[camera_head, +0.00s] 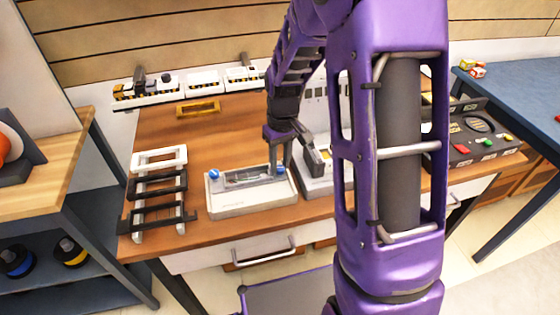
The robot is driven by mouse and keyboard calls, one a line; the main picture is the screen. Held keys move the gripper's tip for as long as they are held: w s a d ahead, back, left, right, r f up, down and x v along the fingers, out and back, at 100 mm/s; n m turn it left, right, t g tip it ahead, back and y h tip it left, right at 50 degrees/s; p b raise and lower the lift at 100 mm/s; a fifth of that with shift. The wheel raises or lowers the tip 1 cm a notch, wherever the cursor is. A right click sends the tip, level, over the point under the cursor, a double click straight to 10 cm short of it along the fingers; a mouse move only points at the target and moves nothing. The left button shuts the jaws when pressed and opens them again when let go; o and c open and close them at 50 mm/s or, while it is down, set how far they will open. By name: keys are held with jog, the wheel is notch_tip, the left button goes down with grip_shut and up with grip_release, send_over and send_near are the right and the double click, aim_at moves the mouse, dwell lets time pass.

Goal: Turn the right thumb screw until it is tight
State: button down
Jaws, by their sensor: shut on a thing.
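A white fixture box (238,209) stands on the wooden workbench, with a grey plate (247,178) across its top. The left thumb screw (214,174) is a blue knob at the plate's left end and stands free. The right thumb screw (281,171) is at the right end, mostly hidden by my gripper, with only a little blue showing. My gripper (280,167) points down from above and is shut on the right thumb screw. The screw's depth and tightness cannot be seen.
A grey-white device (322,183) stands close to the right of the fixture. Black and white frames (157,185) lie to the left. A wooden tray (198,107) and white bins (205,82) are at the back. A dark panel with coloured buttons (478,149) is at the right.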

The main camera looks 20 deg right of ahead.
aim_at(283, 168)
jog(key=m, duration=0.5)
jog(key=shift+r+m, duration=0.1)
jog(key=shift+m, duration=0.2)
jog(key=shift+m+p, duration=0.65)
jog(key=shift+m, duration=1.45)
jog(key=c, duration=0.6)
grip_release()
notch_tip(283, 168, up, 17)
jog(key=p, duration=0.2)
jog(key=shift+s+d+r, duration=0.15)
jog(key=shift+s+d, duration=0.1)
